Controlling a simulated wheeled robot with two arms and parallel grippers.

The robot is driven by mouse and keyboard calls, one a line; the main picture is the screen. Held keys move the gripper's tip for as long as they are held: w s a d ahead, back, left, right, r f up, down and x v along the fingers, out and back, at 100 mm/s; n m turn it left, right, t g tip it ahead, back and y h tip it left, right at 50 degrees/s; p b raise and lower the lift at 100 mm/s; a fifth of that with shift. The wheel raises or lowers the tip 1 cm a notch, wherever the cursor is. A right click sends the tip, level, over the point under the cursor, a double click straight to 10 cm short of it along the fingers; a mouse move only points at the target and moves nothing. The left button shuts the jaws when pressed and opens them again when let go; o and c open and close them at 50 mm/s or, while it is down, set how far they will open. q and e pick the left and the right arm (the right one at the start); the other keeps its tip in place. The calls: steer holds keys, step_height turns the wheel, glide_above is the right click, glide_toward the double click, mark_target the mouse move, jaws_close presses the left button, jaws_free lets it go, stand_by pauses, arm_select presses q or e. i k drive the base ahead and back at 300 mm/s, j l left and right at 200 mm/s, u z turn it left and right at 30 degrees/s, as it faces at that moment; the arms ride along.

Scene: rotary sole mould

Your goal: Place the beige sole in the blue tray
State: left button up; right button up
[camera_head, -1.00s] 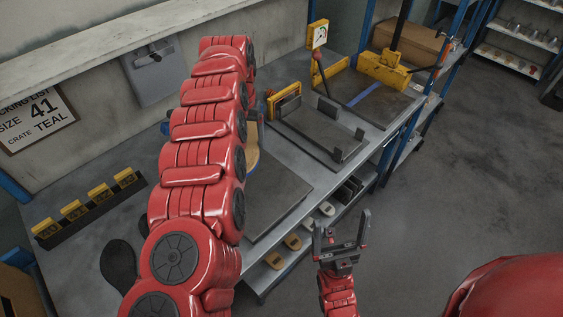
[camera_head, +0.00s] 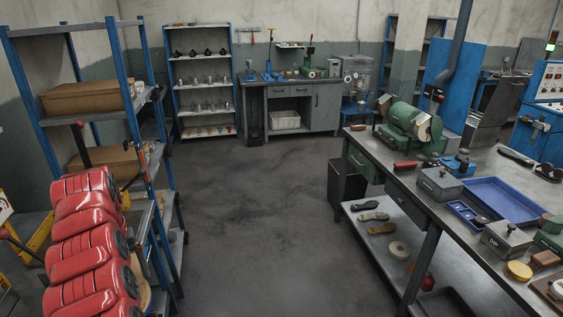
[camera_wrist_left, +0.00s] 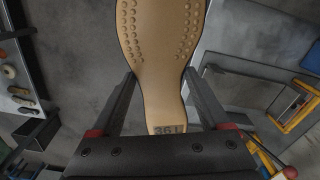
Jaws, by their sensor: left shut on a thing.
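The beige sole (camera_wrist_left: 160,60) fills the upper middle of the left wrist view, with studs and the mark "36 L" near its heel. My left gripper (camera_wrist_left: 160,82) is shut on it, one finger along each side. In the head view, my left arm stands at the lower left and hides the gripper; a tan sliver (camera_head: 144,291) shows beside the arm, probably the sole. The blue tray (camera_head: 501,199) lies on the right-hand workbench, far from the sole, and looks empty. My right gripper is not in view.
The workbench (camera_head: 411,182) also bears a green grinder (camera_head: 408,124), a smaller blue tray (camera_head: 467,213), grey metal blocks and dark soles. Soles lie on its lower shelf. A blue-framed rack (camera_head: 133,105) stands beside my left arm. Open floor (camera_head: 255,220) lies between rack and workbench.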

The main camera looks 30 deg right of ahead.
mark_target(501, 204)
steer(key=i+l+z, duration=0.1)
steer(key=z, duration=0.35)
steer(key=i+l+z, duration=0.1)
steer(key=z, duration=0.4)
steer(key=i+z, duration=0.1)
steer(key=z, duration=0.35)
steer(key=i+z, duration=0.1)
steer(key=z, duration=0.4)
steer(key=i+z, duration=0.15)
steer(key=z, duration=0.3)
steer(key=i+j+z, duration=0.6)
steer(key=z, duration=0.15)
steer(key=i+j+z, duration=0.2)
steer(key=j+z, duration=0.15)
steer(key=j, duration=0.15)
steer(key=i+j, duration=0.9)
